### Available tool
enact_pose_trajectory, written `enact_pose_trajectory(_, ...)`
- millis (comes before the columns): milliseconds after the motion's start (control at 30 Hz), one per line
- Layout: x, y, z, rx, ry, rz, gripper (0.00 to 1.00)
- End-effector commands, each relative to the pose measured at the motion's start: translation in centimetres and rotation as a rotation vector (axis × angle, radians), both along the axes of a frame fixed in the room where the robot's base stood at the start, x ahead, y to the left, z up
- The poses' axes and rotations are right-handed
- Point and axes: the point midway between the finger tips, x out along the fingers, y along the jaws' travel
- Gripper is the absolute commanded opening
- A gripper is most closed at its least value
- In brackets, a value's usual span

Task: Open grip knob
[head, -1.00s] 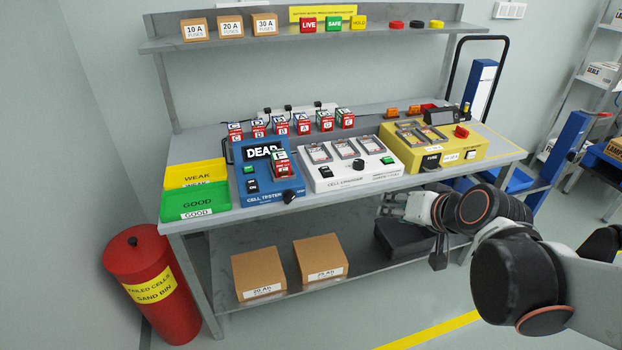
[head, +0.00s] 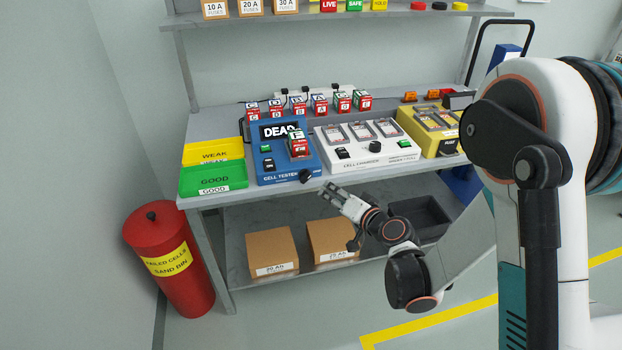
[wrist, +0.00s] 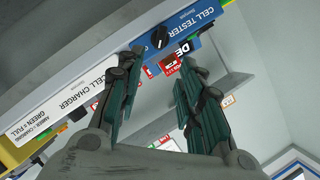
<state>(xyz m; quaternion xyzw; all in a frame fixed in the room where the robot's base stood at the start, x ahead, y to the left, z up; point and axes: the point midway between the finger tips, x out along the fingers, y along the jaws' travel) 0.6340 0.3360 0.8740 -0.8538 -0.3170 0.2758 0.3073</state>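The blue cell tester (head: 287,178) stands on the bench with a dark screen reading DEAD. Its black round knob (head: 305,176) is at the front right corner. In the wrist view the knob (wrist: 159,38) shows beyond and between the fingertips. My gripper (head: 331,192) is just below and right of the knob, in front of the bench edge, apart from it. In the wrist view my gripper (wrist: 163,62) has its two fingers spread with nothing between them. A red and white cell (head: 299,146) marked F sits in the tester.
The white cell charger (head: 365,161) stands right of the tester, and a yellow unit (head: 425,140) beyond it. Green GOOD (head: 213,178) and yellow WEAK (head: 212,154) trays are at left. Several cells stand behind. Boxes (head: 272,252) rest on the lower shelf.

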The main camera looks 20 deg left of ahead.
Motion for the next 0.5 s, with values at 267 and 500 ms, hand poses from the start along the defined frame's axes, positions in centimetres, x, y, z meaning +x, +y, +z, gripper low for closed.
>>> enact_pose_trajectory(267,1.4,1.7,-0.5,0.002,-0.002,0.001,0.34)
enact_pose_trajectory(500,3.3,3.8,-1.1,0.002,-0.002,0.001,0.34)
